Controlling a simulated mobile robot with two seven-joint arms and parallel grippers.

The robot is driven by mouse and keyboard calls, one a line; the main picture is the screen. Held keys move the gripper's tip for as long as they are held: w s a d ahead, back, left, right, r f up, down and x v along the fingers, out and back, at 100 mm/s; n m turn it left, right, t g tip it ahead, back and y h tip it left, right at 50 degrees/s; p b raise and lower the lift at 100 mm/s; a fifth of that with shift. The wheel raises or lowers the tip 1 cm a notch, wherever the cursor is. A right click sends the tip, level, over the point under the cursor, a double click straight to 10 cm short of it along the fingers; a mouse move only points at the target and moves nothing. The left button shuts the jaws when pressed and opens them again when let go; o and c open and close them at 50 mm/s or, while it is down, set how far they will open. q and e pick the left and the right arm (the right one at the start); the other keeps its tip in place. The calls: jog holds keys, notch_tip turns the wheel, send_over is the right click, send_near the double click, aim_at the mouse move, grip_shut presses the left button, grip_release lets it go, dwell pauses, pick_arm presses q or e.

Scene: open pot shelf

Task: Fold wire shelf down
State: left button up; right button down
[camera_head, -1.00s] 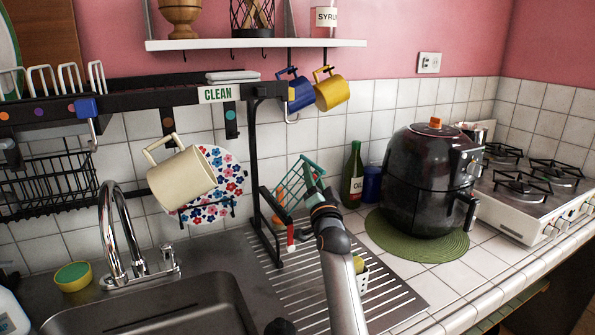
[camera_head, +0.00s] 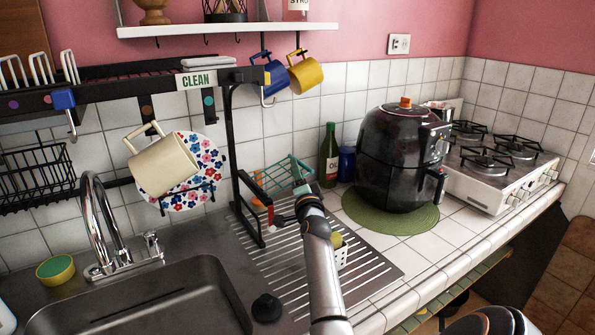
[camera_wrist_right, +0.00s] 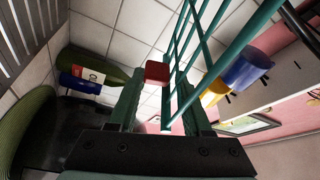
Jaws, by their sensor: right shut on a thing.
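The wire shelf (camera_head: 272,181) is a teal wire rack attached beside the black dish-rack post, above the drainboard. It slopes at a shallow angle, its near right end at my right gripper (camera_head: 301,189). In the right wrist view the teal shelf bars (camera_wrist_right: 190,60) run up from between the two fingers of the right gripper (camera_wrist_right: 162,108), which is shut on the shelf's edge. The gripper hides part of that edge. My left gripper is not in view.
The black dish-rack post (camera_head: 233,150) stands left of the shelf. A green oil bottle (camera_head: 328,157) and a black air fryer (camera_head: 400,160) stand to the right. The sink (camera_head: 150,300) lies at front left.

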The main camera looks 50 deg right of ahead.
jog(key=shift+f, duration=0.4)
jog(key=c, duration=0.6)
grip_release()
jog(key=shift+o, duration=0.3)
jog(key=shift+r, duration=0.2)
